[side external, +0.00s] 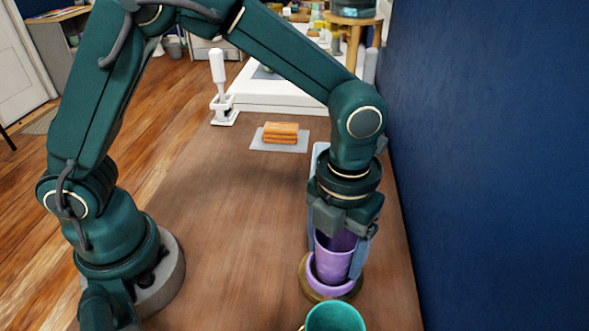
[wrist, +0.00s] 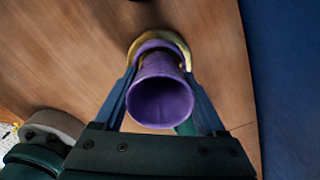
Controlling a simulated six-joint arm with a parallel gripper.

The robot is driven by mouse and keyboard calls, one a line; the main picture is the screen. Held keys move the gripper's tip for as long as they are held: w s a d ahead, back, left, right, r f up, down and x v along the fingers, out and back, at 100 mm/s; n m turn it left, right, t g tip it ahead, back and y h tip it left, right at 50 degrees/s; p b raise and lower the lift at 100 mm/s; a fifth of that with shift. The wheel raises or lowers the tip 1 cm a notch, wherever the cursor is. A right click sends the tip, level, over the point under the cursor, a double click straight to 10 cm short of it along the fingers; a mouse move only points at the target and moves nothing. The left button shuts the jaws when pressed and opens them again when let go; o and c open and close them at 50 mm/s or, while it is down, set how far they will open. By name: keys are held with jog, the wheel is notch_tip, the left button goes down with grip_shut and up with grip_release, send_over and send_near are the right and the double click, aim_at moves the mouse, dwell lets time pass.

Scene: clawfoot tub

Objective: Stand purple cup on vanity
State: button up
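The purple cup (side external: 335,260) is between the two fingers of my gripper (side external: 340,248), near the right side of the brown wooden top (side external: 225,230). In the wrist view the cup (wrist: 160,102) shows its open mouth toward the camera, and the blue fingers of my gripper (wrist: 161,80) press against both its sides. The cup's lower end is at a purple ring-shaped piece (side external: 328,287) on a round brown-gold base. I cannot tell whether the cup rests in that piece or hangs just above it. No surface is clearly marked as the vanity.
A teal cup (side external: 336,318) stands close in front, cut by the picture's lower edge. A blue wall (side external: 470,150) runs along the right. An orange-brown stack (side external: 281,132) lies on a grey mat farther back, before a white table (side external: 270,95). The middle of the wooden top is clear.

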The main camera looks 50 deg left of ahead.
jog(key=shift+c, duration=1.1)
jog(key=shift+r, duration=0.15)
